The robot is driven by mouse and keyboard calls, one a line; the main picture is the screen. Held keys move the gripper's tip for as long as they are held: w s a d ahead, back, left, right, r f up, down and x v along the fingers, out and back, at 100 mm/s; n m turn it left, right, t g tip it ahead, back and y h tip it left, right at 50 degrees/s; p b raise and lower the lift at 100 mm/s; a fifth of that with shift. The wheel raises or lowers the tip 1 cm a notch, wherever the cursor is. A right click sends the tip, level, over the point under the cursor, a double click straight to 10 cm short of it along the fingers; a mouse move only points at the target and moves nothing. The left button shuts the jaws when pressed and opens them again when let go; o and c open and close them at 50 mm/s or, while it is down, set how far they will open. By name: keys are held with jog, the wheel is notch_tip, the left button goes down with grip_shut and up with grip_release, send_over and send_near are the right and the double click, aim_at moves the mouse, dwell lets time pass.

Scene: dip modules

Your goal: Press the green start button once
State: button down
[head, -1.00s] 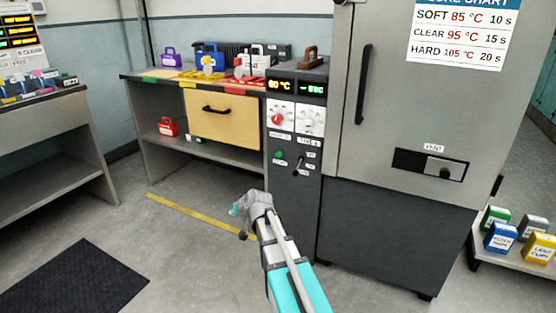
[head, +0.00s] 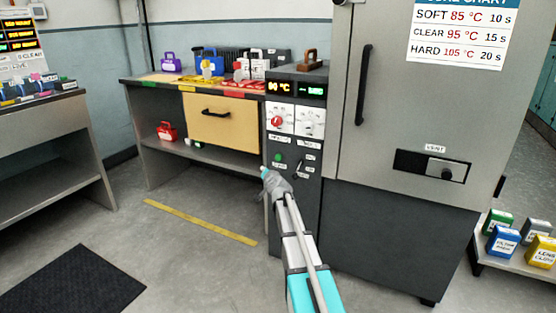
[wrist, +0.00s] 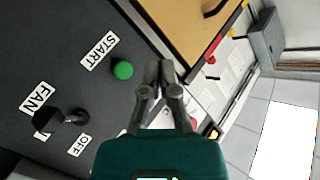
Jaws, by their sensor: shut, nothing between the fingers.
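The green start button (head: 279,158) is on the dark control panel (head: 308,219) below the two dials. It also shows in the wrist view as a round green button (wrist: 123,70) beside a START label (wrist: 99,48). My gripper (head: 266,173) is in front of the panel, just below and left of the button in the head view. In the wrist view my gripper (wrist: 159,70) has its fingertips together and empty, to the right of the button. The fingertips look apart from the button; the exact depth gap is hard to tell.
A black FAN lever (wrist: 62,118) sits near the button, between FAN and OFF labels. Two dials, one red (head: 277,120), and lit displays (head: 296,87) are above. A bench with a wooden drawer (head: 222,118) adjoins the panel's left. The oven door (head: 410,120) is right.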

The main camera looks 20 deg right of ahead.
aim_at(276, 158)
jog(key=shift+w, duration=0.1)
jog(key=w+d, duration=0.1)
jog(key=d, duration=0.1)
jog(key=w+d, duration=0.4)
jog(key=d, duration=0.1)
jog(key=shift+w, duration=0.1)
dwell(0.5)
jog(key=shift+w+d, duration=0.6)
jog(key=shift+d, duration=0.2)
dwell(3.0)
jog(key=shift+s+a, duration=0.65)
jog(key=shift+a, duration=0.15)
jog(key=shift+a, duration=0.1)
dwell(0.3)
jog(key=shift+s+a, duration=0.8)
jog(key=shift+a, duration=0.15)
jog(key=shift+s+a, duration=0.75)
jog(key=shift+a, duration=0.2)
